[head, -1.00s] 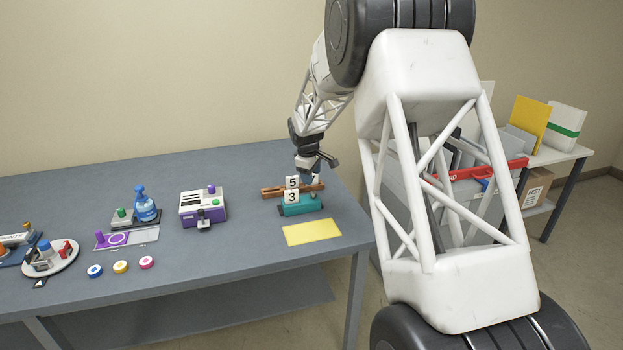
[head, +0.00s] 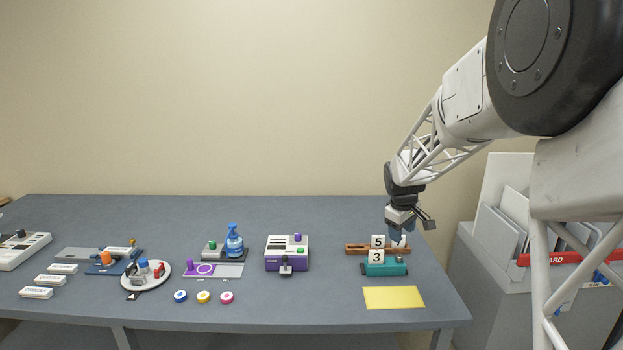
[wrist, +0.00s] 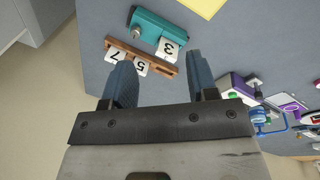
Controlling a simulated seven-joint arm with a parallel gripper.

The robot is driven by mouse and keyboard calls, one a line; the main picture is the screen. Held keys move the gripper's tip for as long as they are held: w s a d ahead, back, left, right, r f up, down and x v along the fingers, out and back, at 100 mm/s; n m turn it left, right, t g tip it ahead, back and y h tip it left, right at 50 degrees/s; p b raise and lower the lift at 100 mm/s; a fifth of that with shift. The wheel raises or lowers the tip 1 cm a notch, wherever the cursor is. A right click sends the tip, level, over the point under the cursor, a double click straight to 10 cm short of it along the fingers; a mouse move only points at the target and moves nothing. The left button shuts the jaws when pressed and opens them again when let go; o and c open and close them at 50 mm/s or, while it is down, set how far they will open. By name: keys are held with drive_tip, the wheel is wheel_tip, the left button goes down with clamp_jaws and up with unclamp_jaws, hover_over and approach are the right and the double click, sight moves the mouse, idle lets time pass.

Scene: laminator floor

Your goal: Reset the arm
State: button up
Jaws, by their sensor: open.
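My gripper (wrist: 161,82) is open and empty in the wrist view, its two blue fingers spread apart. In the head view my gripper (head: 397,236) hangs over the right end of the table, at the wooden rack. The brown wooden rack (head: 355,249) holds white number tiles; the wrist view shows a 7 tile (wrist: 116,55) and a 5 tile (wrist: 140,67) there. A teal holder (head: 387,268) stands in front of the rack with a 3 tile (head: 376,256). In the head view the gripper partly hides the rack's right part.
A yellow sheet (head: 394,298) lies in front of the teal holder. A purple and white machine (head: 287,254), a blue bottle (head: 234,242), several colored rings (head: 203,297) and a round white tray (head: 149,281) stand further left. A grey bin (head: 490,280) is right of the table.

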drive_tip(key=s+a+r+m, duration=0.25)
drive_tip(key=s+r, duration=0.25)
drive_tip(key=s, duration=0.7)
drive_tip(key=s+a+r+m, duration=0.2)
drive_tip(key=s+a+r, duration=0.15)
drive_tip(key=s, duration=0.95)
drive_tip(key=s+a+f+m, duration=0.1)
drive_tip(key=s, duration=1)
drive_tip(key=s+a+f+m+y, duration=0.1)
drive_tip(key=s+m, duration=0.1)
drive_tip(key=s, duration=1)
drive_tip(key=shift+s+f+t, duration=0.2)
drive_tip(key=shift+s+t, duration=0.1)
